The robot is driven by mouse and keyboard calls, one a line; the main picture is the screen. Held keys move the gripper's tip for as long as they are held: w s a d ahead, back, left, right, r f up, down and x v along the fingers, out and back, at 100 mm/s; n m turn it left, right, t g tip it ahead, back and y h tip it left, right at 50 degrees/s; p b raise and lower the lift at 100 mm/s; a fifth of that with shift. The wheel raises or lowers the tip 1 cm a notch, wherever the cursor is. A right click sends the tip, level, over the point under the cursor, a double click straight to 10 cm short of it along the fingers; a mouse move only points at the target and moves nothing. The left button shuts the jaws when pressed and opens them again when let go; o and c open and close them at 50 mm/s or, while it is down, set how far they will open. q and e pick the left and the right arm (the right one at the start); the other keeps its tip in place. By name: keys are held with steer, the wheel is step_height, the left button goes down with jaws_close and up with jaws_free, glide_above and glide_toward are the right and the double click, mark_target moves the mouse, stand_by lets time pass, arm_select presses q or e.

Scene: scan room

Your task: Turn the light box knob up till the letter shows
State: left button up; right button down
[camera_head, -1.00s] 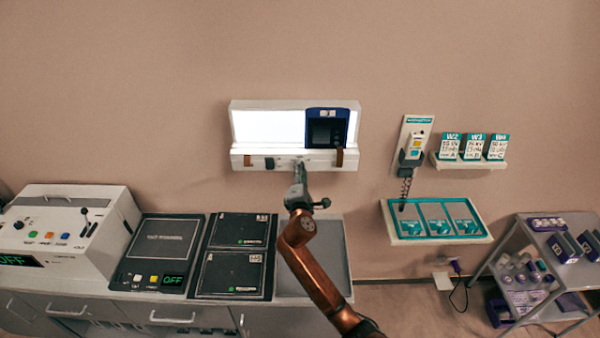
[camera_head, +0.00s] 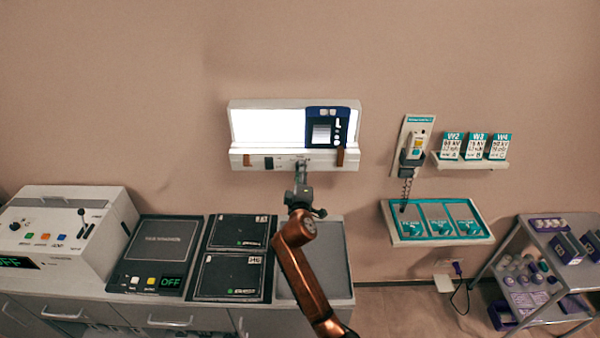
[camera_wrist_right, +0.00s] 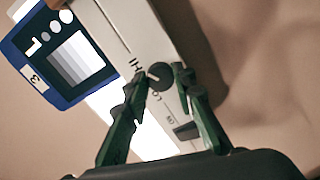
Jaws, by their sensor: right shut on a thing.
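The light box (camera_head: 265,126) is on the wall, its panel lit bright white. A blue-framed film (camera_head: 327,128) hangs at its right end, showing a grey-stepped square and white marks. In the right wrist view the film (camera_wrist_right: 72,62) shows grey bands, white marks beside them, one shaped like an L, and a label that looks like a 3. My right gripper (camera_head: 302,167) is at the box's lower front edge. In the wrist view its green fingers (camera_wrist_right: 158,82) are shut on the dark round knob (camera_wrist_right: 160,72), near the printed "LO" and "HI". My left gripper is out of view.
A dark switch (camera_wrist_right: 187,131) sits beside the knob on the box front. Below are a counter with dark panels (camera_head: 230,275) and a control console (camera_head: 65,235). To the right are a handset (camera_head: 414,150), a card shelf (camera_head: 470,163), a teal-rimmed tray (camera_head: 440,240) and a cart (camera_head: 540,270).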

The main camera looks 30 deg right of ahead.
steer(key=shift+f, duration=0.2)
steer(key=c, duration=1.6)
jaws_free()
steer(key=shift+r, duration=0.1)
steer(key=v, duration=1.2)
